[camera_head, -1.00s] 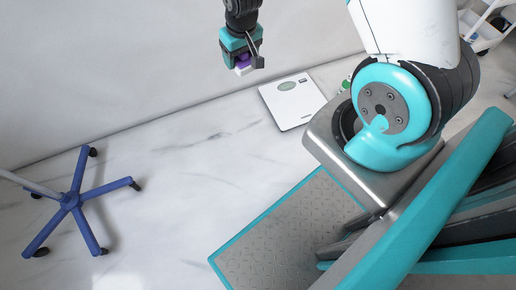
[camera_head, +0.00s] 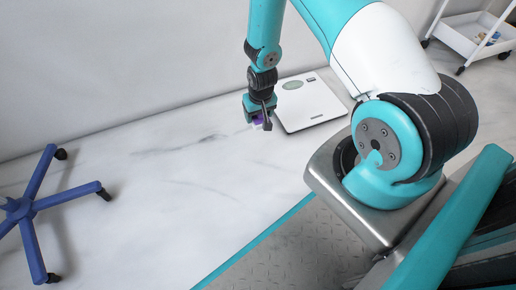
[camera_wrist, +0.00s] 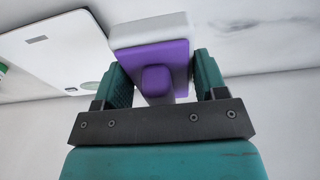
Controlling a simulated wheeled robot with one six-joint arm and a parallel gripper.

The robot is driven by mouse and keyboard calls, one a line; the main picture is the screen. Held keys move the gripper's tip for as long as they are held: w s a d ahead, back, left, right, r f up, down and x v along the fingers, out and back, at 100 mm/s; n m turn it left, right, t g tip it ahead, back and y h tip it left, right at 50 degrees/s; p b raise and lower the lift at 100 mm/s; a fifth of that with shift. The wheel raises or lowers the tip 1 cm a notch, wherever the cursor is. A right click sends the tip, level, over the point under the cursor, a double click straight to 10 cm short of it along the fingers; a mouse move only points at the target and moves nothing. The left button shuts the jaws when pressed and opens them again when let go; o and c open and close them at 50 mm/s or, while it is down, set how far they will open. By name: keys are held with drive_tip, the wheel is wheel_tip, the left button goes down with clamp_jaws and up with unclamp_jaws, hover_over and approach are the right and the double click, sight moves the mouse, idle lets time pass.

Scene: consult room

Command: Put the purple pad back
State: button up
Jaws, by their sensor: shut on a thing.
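The purple pad (camera_wrist: 172,58) is between the two fingers of my gripper (camera_wrist: 158,82) in the wrist view. It is a purple block with a raised purple knob and a white-grey layer on its far side. My gripper (camera_head: 260,122) is shut on it. In the head view only a small purple and white part of the pad (camera_head: 258,121) shows; the fingers hide the rest. The pad is held in the air, and its height above the floor is hard to tell.
A white scale (camera_head: 308,102) lies on the floor by the wall, just right of my gripper in the head view. A blue wheeled base (camera_head: 38,205) stands at the left. A white trolley (camera_head: 474,38) is at the upper right. The marble floor between is clear.

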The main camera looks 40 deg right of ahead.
sight(260, 125)
wheel_tip(260, 125, down, 16)
drive_tip(key=b, duration=0.9)
drive_tip(key=shift+f, duration=0.2)
drive_tip(key=o, duration=0.9)
drive_tip(key=shift+c, duration=0.2)
drive_tip(key=shift+r, duration=0.1)
